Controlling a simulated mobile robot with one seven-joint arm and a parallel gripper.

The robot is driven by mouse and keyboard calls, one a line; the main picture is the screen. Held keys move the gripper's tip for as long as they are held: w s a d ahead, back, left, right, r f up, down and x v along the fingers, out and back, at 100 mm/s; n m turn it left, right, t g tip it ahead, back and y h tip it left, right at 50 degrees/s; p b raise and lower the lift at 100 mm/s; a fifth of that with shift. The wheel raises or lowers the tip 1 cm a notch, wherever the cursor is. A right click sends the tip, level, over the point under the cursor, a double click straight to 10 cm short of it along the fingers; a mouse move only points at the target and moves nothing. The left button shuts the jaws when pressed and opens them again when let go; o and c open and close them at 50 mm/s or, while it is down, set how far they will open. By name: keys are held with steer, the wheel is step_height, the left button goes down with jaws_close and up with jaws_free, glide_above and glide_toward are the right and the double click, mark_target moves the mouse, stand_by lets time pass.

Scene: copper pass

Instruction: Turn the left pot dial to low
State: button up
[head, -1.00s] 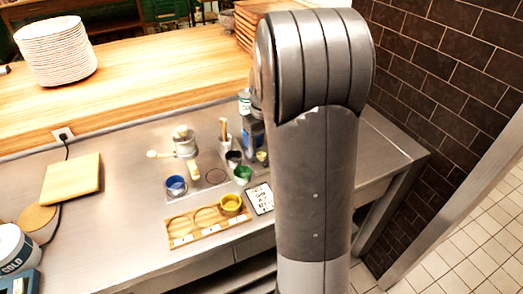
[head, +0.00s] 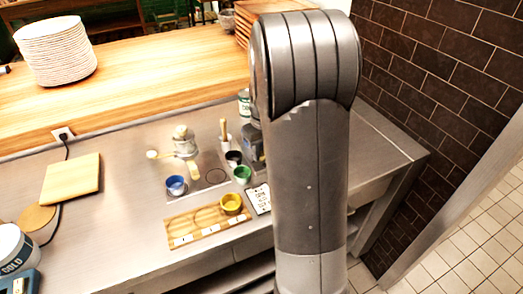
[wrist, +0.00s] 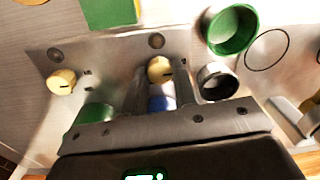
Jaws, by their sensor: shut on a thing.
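In the wrist view, two cream dials with dark pointer marks sit on a steel panel (wrist: 110,55). One dial (wrist: 61,81) is on the left of the picture and free. The other dial (wrist: 160,68) lies between the fingertips of my gripper (wrist: 160,82), which is shut on it. Its dark mark points toward the right of the picture. A blue thing shows between the fingers, below the dial. My arm hides the gripper and both dials in the head view. I cannot tell the dials' low markings.
The wrist view has a green cup (wrist: 232,28) and a dark cup (wrist: 217,80) close to the right finger. In the head view, a blue cup (head: 176,186) and a yellow cup (head: 231,204) stand left of my arm.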

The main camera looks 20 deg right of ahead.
steer(key=shift+c, duration=1.1)
steer(key=m, duration=1.1)
steer(key=shift+m, duration=0.4)
steer(key=o, duration=1)
steer(key=shift+r, duration=0.1)
